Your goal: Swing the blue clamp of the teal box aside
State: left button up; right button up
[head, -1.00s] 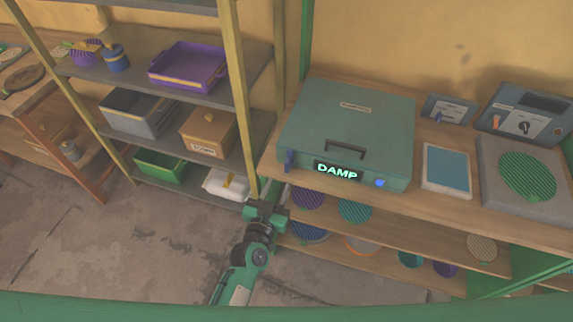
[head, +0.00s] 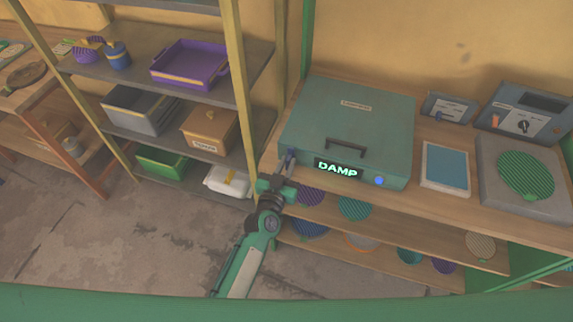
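The teal box (head: 345,120) sits shut on the wooden bench top, with a dark handle (head: 345,147) on its lid and a display reading DAMP (head: 338,169) on its front. The small blue clamp (head: 290,157) is at the left end of the box's front and looks upright. My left gripper (head: 286,172) is right at the clamp, just below and in front of it, and partly covers it. The fingers are too small to tell whether they are open or touching the clamp. My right gripper is not in view.
A blue round button (head: 379,181) is on the box's front right. A blue-topped pad (head: 446,168) and a grey block with a green striped disc (head: 526,174) stand to the right. A yellow shelf post (head: 239,90) rises left of the box. Striped discs lie on the shelf below.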

pick_arm(q)
grip_shut()
jog(key=shift+n, duration=0.4)
jog(key=n, duration=0.3)
jog(key=shift+w+a+n, duration=0.1)
jog(key=shift+a+n, duration=0.1)
jog(key=shift+n, duration=0.1)
jog(key=shift+w+a+f+n+b, duration=0.15)
jog(key=shift+n+b, duration=0.25)
jog(key=shift+n, duration=1.85)
jog(key=shift+s+a+f+n+b, duration=0.1)
jog(key=shift+f+n+b, duration=0.25)
jog(key=shift+n, duration=1.95)
jog(key=shift+w+a+f+n+b, duration=0.15)
jog(key=shift+n+b, duration=0.35)
jog(key=shift+n, duration=1.75)
jog(key=shift+s, duration=0.1)
